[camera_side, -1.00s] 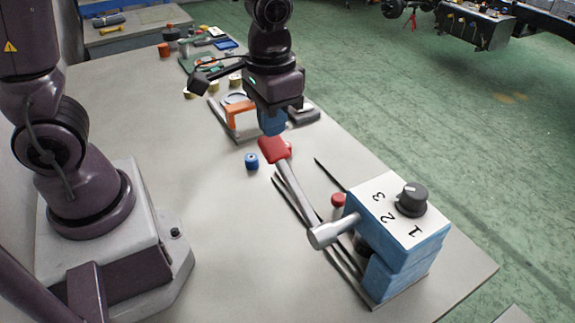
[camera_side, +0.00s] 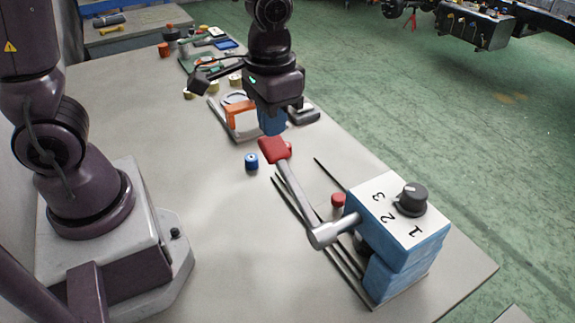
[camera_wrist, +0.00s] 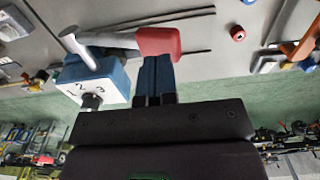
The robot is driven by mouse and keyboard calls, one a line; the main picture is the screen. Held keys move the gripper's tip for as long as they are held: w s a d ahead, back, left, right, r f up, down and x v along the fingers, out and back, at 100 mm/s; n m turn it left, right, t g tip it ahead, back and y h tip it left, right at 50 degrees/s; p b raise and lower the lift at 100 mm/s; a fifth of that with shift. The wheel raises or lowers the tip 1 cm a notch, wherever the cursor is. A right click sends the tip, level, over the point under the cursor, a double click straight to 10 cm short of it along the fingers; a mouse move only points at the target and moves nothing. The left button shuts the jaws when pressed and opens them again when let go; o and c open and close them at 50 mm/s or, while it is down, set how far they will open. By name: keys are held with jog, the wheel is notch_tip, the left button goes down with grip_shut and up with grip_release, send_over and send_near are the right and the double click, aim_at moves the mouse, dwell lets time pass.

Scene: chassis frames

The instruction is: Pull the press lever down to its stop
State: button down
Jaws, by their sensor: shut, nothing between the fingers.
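The press (camera_side: 390,240) is a blue block with a white top marked 1, 2, 3 and a black dial (camera_side: 411,199). Its silver lever (camera_side: 298,193) slants up from a hub at the press's left side and ends in a red grip (camera_side: 273,150). My gripper (camera_side: 272,124) has blue fingers, shut and empty, at the upper end of the red grip. In the wrist view the shut fingers (camera_wrist: 158,72) reach to the edge of the red grip (camera_wrist: 158,42). I cannot tell whether they touch it. The press also shows in the wrist view (camera_wrist: 100,78).
A small blue cylinder (camera_side: 251,161) stands left of the grip. A red button (camera_side: 338,200) is near the press. Dark rods lie beside the lever. An orange-handled tool (camera_side: 238,108) is behind my gripper.

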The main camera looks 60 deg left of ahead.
aim_at(273, 143)
jog(key=shift+f, duration=0.1)
dwell(0.3)
jog(key=shift+f, duration=1.5)
notch_tip(273, 143, down, 7)
jog(key=shift+f, duration=0.2)
dwell(5.6)
